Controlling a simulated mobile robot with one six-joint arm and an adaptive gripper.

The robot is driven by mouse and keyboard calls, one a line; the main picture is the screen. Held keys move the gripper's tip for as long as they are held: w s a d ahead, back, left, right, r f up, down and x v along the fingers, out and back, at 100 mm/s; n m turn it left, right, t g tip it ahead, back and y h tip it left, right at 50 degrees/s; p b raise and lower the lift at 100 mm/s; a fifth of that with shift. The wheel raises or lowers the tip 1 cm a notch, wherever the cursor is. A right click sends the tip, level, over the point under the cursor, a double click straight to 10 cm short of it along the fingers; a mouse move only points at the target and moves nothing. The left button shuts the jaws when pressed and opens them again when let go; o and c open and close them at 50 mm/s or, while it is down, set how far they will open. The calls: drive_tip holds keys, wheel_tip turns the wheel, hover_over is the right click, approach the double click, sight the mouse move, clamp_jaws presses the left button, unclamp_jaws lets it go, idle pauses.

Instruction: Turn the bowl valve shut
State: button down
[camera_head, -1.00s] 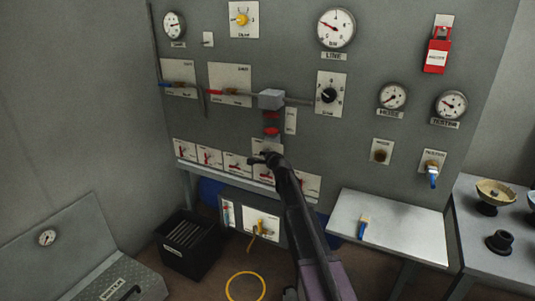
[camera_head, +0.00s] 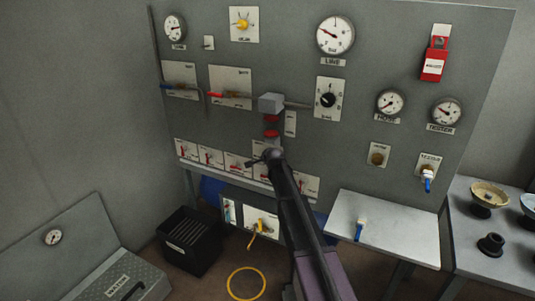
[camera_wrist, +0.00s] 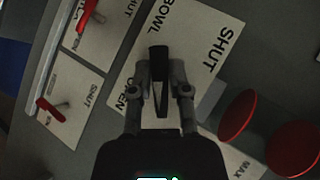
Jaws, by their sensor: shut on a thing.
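The bowl valve's plate (camera_wrist: 205,55) in the wrist view carries the words BOWL, SHUT and OPEN. A dark lever (camera_wrist: 158,52) stands out in front of it, towards the camera. My gripper (camera_wrist: 162,82) is shut on this lever, one finger on each side. OPEN is partly hidden behind the left finger. In the head view my gripper (camera_head: 272,154) is at the panel below the grey box, and my arm hides the lever and most of the plate there.
Two red discs (camera_wrist: 238,118) stick out close to the right of my gripper. Neighbouring plates with red levers (camera_wrist: 50,108) are on the left. In the head view a grey box (camera_head: 271,103) juts out above my gripper. A white shelf (camera_head: 385,230) is at the lower right.

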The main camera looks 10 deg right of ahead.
drive_tip(key=shift+a+r+n+g+h+p, duration=0.15)
drive_tip(key=shift+n+g+h+p, duration=0.65)
drive_tip(key=shift+p, duration=0.4)
drive_tip(key=shift+n+g+h+p, duration=0.55)
drive_tip(key=shift+g+h, duration=0.25)
drive_tip(key=shift+h, duration=0.1)
drive_tip(key=n+g+h, duration=0.1)
drive_tip(key=g+h, duration=0.1)
drive_tip(key=shift+f+n+h, duration=0.2)
drive_tip(key=shift+n+h, duration=0.1)
drive_tip(key=shift+n, duration=0.05)
drive_tip(key=shift+s+n+g+h, duration=0.1)
drive_tip(key=shift+n+g+h, duration=0.2)
drive_tip(key=shift+g+h, duration=0.15)
drive_tip(key=c, duration=0.7)
unclamp_jaws()
drive_tip(key=shift+o, duration=0.6)
